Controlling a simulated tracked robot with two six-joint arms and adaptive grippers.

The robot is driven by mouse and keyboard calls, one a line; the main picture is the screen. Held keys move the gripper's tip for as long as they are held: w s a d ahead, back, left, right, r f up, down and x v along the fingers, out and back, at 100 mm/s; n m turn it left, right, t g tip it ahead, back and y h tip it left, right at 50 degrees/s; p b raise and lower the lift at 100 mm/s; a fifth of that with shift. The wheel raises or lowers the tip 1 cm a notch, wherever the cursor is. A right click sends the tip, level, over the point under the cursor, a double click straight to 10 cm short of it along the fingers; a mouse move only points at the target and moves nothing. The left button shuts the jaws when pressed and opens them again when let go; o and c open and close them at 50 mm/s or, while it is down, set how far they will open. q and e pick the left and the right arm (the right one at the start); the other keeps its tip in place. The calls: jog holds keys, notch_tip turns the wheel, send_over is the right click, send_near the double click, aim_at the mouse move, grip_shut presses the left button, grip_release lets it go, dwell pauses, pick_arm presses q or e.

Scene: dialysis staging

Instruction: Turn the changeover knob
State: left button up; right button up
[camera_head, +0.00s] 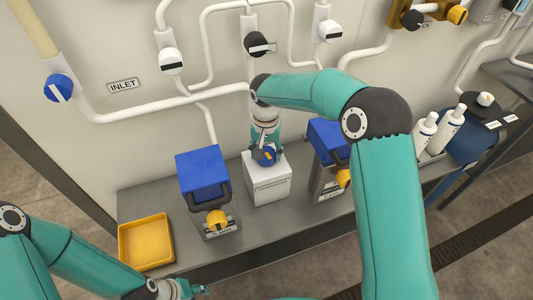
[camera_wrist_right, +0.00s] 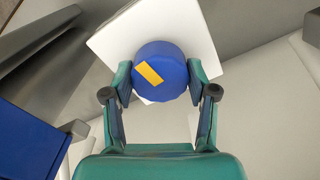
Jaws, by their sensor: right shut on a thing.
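The changeover knob appears to be the blue round knob (camera_wrist_right: 161,70) with an orange stripe, on a white box (camera_wrist_right: 115,38). In the head view the knob (camera_head: 266,156) is at the top of the white box (camera_head: 269,182) on the bench. My right gripper (camera_wrist_right: 160,80) is shut on the blue knob, one finger on each side; it also shows in the head view (camera_head: 264,150). The stripe is tilted in the wrist view. My left gripper (camera_head: 198,290) is low in the head view, away from the knob, too small to judge its jaws.
A yellow tray (camera_head: 146,242) is at the bench's left. Blue-topped units with yellow knobs stand left (camera_head: 203,176) and right (camera_head: 327,140) of the white box. White pipes with knobs and an INLET label (camera_head: 123,85) are on the wall. White bottles (camera_head: 424,131) stand at right.

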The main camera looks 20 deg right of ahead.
aim_at(266, 152)
jog(key=n, duration=0.3)
jog(key=shift+w+r+n, duration=0.1)
jog(key=shift+n, duration=2.1)
jog(key=o, duration=1.2)
jog(key=shift+c, duration=0.2)
notch_tip(266, 152, up, 12)
